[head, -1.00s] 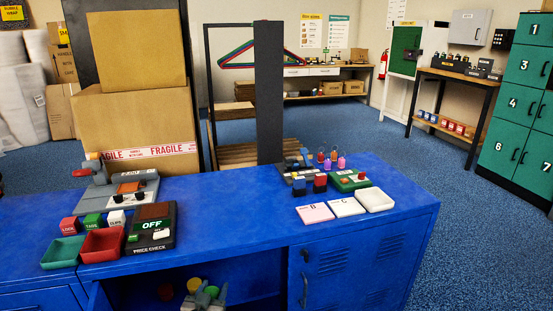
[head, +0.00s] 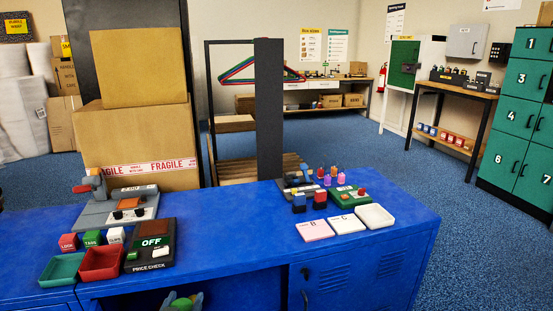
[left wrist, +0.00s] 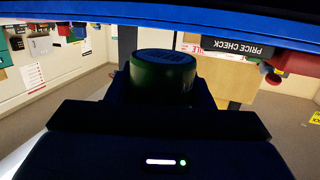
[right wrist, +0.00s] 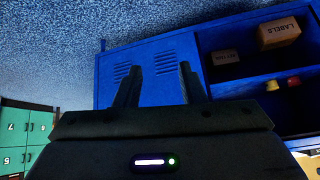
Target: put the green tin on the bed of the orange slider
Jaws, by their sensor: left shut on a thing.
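The green tin (head: 182,304) is at the bottom edge of the head view, between the fingers of my left gripper (head: 183,301). In the left wrist view the tin (left wrist: 163,72) shows its round dark-green top, and my left gripper is shut on it. The tin is in front of the blue cabinet, below its top. I cannot clearly make out the orange slider; a grey device (head: 92,214) with an orange-brown patch stands on the left of the cabinet top. My right gripper (right wrist: 158,78) is open and empty, facing the blue cabinet front.
The blue cabinet top (head: 230,232) is clear in its middle. A price-check unit (head: 152,254), a red tray (head: 101,264) and a teal tray (head: 62,268) stand at left. Cards, a white tray (head: 374,217) and small devices are at right. Shelves hold a labels box (right wrist: 279,33).

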